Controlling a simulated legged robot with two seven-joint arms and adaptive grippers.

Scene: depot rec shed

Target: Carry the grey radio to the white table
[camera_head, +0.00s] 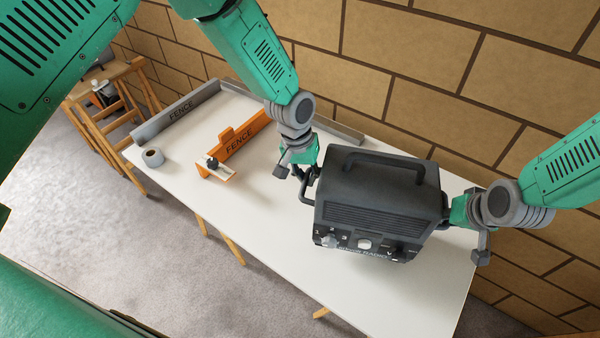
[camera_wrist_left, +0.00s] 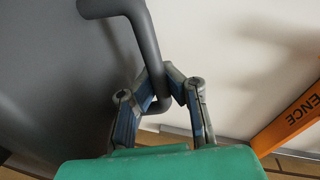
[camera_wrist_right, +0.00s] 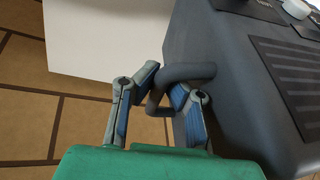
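The grey radio (camera_head: 372,195) is a dark boxy case with a top carry handle and a control panel along its front. It is upright over the right part of the white table (camera_head: 260,235); I cannot tell whether its base touches the top. My left gripper (camera_head: 304,176) is shut on the radio's left side handle, which passes between the fingers in the left wrist view (camera_wrist_left: 162,97). My right gripper (camera_head: 452,212) is shut on the right side handle, seen between its fingers in the right wrist view (camera_wrist_right: 163,88).
An orange fence (camera_head: 243,141) with a small clamp and a grey fence (camera_head: 178,115) stand on the table's left part. A tape roll (camera_head: 152,157) is near its left edge. A brick wall (camera_head: 400,60) runs behind. A wooden stand (camera_head: 108,115) is at the far left.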

